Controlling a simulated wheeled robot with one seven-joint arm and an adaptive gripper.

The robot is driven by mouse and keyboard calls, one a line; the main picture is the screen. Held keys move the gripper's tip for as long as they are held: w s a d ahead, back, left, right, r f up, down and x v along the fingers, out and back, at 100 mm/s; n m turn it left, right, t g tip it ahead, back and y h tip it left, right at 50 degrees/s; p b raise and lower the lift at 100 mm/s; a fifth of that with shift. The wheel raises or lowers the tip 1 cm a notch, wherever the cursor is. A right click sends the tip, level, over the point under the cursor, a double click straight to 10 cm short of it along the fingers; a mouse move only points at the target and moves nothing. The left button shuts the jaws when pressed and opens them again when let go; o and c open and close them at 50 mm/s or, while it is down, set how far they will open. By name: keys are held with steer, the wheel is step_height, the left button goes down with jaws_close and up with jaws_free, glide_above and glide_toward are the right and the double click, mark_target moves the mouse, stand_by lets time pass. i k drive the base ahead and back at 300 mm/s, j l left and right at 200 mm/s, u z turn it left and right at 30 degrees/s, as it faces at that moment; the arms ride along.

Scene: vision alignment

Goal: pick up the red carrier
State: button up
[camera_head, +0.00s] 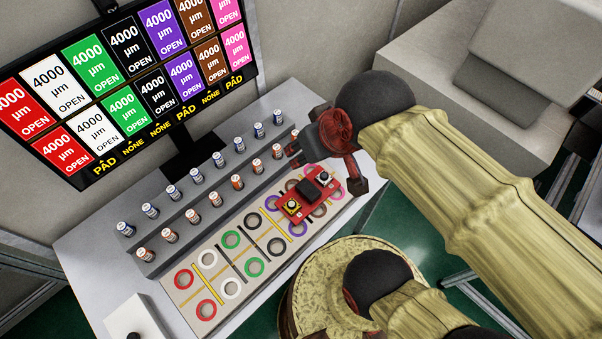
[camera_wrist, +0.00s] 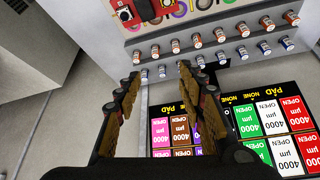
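The red carrier (camera_head: 322,194) is a small red plate with a black block in its middle, a yellow-ringed button at one end and another button at the other. It lies over the ringed pads near the right end of the bench panel. In the wrist view the carrier (camera_wrist: 133,21) shows at the top edge, partly cut off. My gripper (camera_head: 325,165) hangs just above and behind the carrier in the head view. In the wrist view my gripper (camera_wrist: 158,72) is open, with nothing between its fingers. The carrier lies beyond the fingertips, apart from them.
Two stepped rows of small capped cylinders (camera_head: 197,176) stand behind the panel. A tilted screen (camera_head: 130,75) with coloured tiles stands at the bench's back. Coloured rings (camera_head: 206,309) mark the panel. A white box (camera_head: 135,318) sits at the front left.

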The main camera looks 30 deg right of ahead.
mark_target(307, 192)
steer(key=j+z, duration=0.1)
steer(key=z, duration=1.4)
steer(key=k+j+z, duration=0.15)
steer(key=k, duration=0.35)
steer(key=k+j+z, duration=0.15)
steer(key=k+j, duration=0.2)
steer(key=k, duration=0.2)
